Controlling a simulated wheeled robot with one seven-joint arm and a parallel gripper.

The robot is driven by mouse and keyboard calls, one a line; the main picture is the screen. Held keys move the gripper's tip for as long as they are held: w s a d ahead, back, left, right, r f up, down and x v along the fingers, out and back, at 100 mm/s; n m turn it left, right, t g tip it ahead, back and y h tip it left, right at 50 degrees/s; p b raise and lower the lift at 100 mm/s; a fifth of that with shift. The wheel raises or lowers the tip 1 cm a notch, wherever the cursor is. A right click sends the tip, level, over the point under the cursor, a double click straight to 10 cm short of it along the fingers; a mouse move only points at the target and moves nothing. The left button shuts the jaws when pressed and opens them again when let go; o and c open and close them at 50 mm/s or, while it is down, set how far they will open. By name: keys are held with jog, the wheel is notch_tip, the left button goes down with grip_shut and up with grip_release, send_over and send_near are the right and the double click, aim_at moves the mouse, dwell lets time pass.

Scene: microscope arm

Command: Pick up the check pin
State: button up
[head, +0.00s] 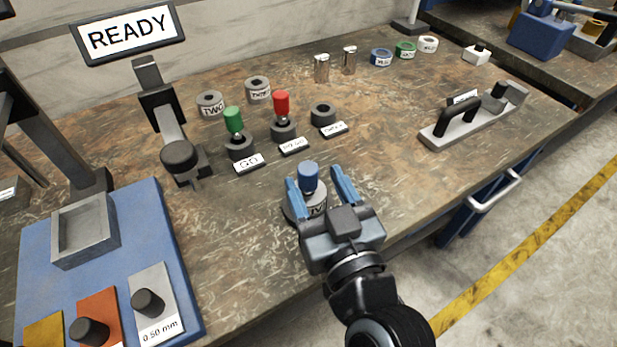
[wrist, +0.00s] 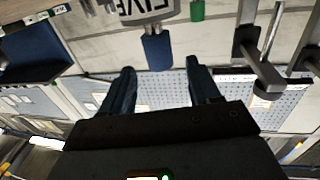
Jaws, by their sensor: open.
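A blue-capped pin (head: 308,178), which I take to be the check pin, stands upright in a grey round block (head: 291,207) near the front edge of the bench. In the wrist view the blue cap (wrist: 157,52) shows below the upside-down word FIVE on the grey block (wrist: 150,9). My gripper (head: 315,178) is open, its two blue fingers on either side of the cap in the head view. In the wrist view the cap lies just beyond the fingertips (wrist: 160,68), between their lines, with no contact visible.
A green-capped pin (head: 233,120) and a red-capped pin (head: 281,104) stand in dark holders behind; a third holder (head: 323,114) is empty. A black lever device (head: 178,156) stands left. A handled grey fixture (head: 465,122) lies right. The bench between is clear.

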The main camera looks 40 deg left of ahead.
aim_at(312, 176)
jog(key=shift+p+x, duration=0.3)
jog(key=shift+x, duration=1.7)
jog(key=shift+c, duration=0.2)
jog(key=c, duration=1)
grip_shut()
